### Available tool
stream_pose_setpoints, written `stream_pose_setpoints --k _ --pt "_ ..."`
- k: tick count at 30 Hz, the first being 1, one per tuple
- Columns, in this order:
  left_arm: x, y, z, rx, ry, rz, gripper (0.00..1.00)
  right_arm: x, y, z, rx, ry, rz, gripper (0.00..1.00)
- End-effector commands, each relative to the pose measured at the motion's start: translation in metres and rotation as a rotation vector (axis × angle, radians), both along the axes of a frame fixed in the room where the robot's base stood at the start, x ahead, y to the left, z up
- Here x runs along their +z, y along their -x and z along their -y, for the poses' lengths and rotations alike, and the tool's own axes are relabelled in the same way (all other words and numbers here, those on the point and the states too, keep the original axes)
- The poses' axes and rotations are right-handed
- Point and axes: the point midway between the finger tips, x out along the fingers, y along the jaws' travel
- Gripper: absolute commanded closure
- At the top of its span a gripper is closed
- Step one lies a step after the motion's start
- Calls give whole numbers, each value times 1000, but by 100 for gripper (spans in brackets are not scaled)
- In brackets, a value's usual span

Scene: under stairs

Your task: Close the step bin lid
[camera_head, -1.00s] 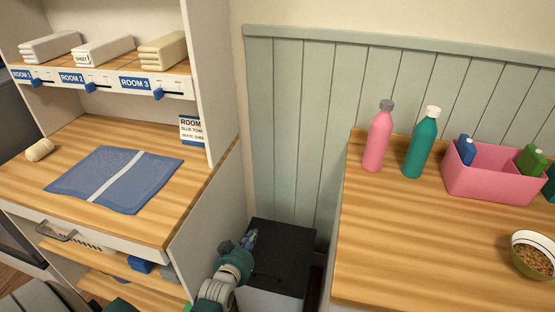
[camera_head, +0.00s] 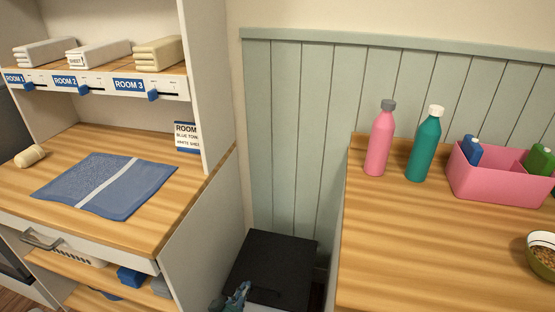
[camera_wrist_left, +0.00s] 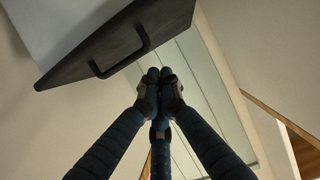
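The step bin's black lid (camera_head: 272,268) lies roughly level between the shelf unit and the counter in the head view. Its dark handle bar shows in the left wrist view, where the lid (camera_wrist_left: 165,28) is at the upper left. I cannot tell if it sits fully flush. My left gripper (camera_head: 243,288) is at the lid's near left edge in the head view. In the left wrist view its fingertips (camera_wrist_left: 160,78) are drawn together with nothing between them, near the lid's edge; contact is unclear. My right gripper is not in view.
The shelf unit (camera_head: 195,245) stands close on the left and the wooden counter (camera_head: 400,250) close on the right. Pink (camera_head: 381,145) and teal bottles (camera_head: 424,150) and a pink caddy (camera_head: 490,185) stand on the counter. Green panelling (camera_head: 290,140) is behind the bin.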

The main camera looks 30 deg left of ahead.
Motion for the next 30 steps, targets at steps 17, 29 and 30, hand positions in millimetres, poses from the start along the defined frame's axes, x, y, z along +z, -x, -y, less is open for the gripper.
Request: stream_pose_setpoints --k 17,29,30 --pt "9 28 7 0 1 -2 100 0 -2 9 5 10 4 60" --pt "36 98 25 0 1 -2 100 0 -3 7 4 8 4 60" --pt "38 101 26 0 0 -1 100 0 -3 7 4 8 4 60"
